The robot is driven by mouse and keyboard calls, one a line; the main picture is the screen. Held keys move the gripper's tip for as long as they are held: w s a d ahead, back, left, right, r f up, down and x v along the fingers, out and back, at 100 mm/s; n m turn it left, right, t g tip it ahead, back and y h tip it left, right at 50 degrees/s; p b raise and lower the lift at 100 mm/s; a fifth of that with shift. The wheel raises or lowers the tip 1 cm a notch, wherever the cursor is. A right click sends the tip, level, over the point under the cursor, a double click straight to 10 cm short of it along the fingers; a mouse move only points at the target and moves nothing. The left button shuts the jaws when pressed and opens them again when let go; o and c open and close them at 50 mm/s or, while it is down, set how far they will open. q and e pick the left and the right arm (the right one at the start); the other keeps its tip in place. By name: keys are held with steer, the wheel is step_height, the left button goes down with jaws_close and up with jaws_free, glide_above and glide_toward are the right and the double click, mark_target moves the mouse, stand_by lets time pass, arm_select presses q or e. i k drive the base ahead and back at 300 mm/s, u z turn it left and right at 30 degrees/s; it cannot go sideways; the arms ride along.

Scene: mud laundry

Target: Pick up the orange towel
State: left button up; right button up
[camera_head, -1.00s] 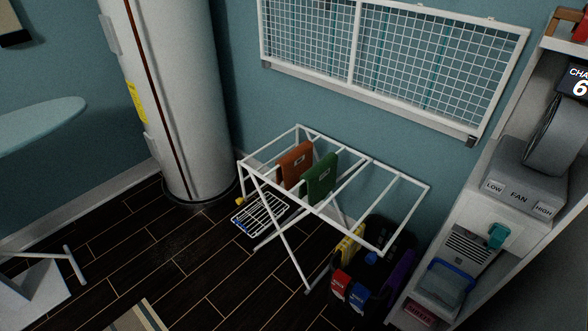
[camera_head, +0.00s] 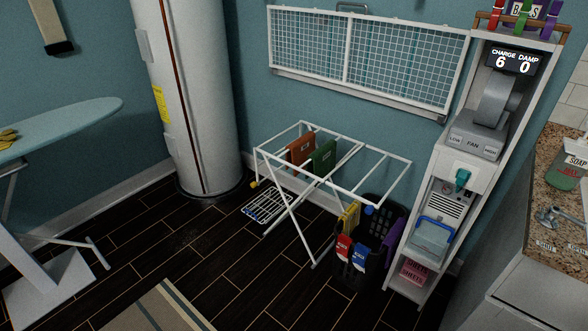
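The orange towel (camera_head: 301,149) hangs folded over a bar of the white drying rack (camera_head: 377,189), near the rack's left end. A green towel (camera_head: 323,158) hangs just to its right on the same rack. The orange towel has a small light label on its front. Neither of my grippers shows in the head view, so their state is hidden.
A white cylindrical tank (camera_head: 190,90) stands left of the rack. A dark bin (camera_head: 372,232) with coloured tags stands under its right end. A white shelf unit (camera_head: 440,200) with a fan is on the right. Dark floor (camera_head: 230,260) lies open in front; an ironing board (camera_head: 70,120) is at left.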

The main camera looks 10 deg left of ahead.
mark_target(304, 145)
steer(key=u, duration=1)
steer(key=i, duration=1.4)
steer(key=z, duration=0.7)
steer(key=i, duration=0.8)
steer(key=z, duration=0.7)
